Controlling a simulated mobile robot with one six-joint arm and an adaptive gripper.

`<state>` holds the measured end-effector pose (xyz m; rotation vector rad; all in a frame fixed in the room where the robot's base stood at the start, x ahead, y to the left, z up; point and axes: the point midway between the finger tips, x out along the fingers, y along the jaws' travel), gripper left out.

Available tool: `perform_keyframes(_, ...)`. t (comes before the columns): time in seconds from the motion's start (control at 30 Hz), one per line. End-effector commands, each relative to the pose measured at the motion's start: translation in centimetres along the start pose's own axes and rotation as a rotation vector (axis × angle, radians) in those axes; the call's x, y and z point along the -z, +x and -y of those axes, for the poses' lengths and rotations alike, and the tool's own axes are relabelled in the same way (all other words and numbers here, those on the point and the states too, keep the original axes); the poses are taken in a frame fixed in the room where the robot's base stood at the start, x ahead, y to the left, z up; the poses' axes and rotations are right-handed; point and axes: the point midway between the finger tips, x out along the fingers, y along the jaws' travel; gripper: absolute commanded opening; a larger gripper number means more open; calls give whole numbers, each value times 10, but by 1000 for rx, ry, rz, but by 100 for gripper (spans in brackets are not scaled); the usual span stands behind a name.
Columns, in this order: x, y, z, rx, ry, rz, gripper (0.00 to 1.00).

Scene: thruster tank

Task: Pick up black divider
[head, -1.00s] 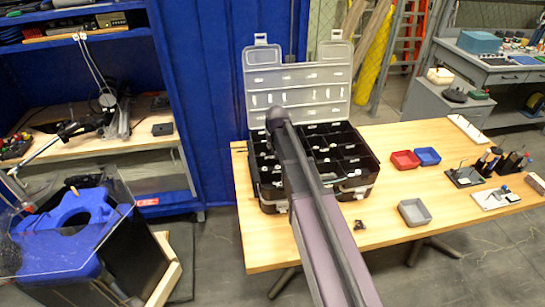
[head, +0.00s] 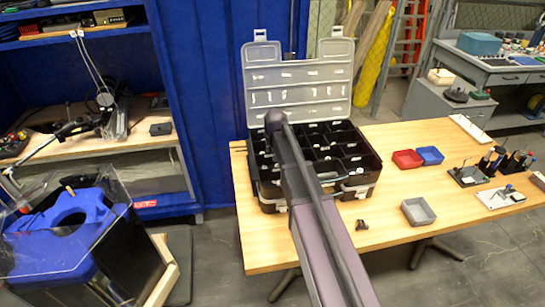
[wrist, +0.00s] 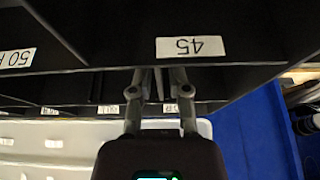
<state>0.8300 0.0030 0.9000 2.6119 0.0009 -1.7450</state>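A black organizer case (head: 361,187) with many compartments stands open on the wooden table, its clear lid raised at the back. Black dividers (wrist: 160,20) separate its compartments; a white label reading 45 shows on one wall in the wrist view, upside down. I cannot tell which divider is the task's. My gripper (wrist: 161,72) is inside the case area, just at the edge of the wall with the 45 label. Its two fingers are apart. The fingertips are partly hidden by the dark wall, and I see nothing clearly held. In the head view my arm hides the gripper.
Red (head: 407,159) and blue (head: 429,155) bins and a grey bin (head: 418,212) sit right of the case. A small dark part (head: 361,225) lies on the table near its front edge. Tool holders stand farther right. The raised lid (head: 298,85) blocks the back.

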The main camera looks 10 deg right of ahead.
Motion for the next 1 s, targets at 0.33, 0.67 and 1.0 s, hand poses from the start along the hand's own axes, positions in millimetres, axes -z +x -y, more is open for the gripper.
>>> perform_keyframes(0.33, 0, 14, 0, 0, -1, -1, 23)
perform_keyframes(0.67, 0, 13, 1, 0, -1, -1, 23)
perform_keyframes(1.0, 0, 13, 1, 0, -1, -1, 0)
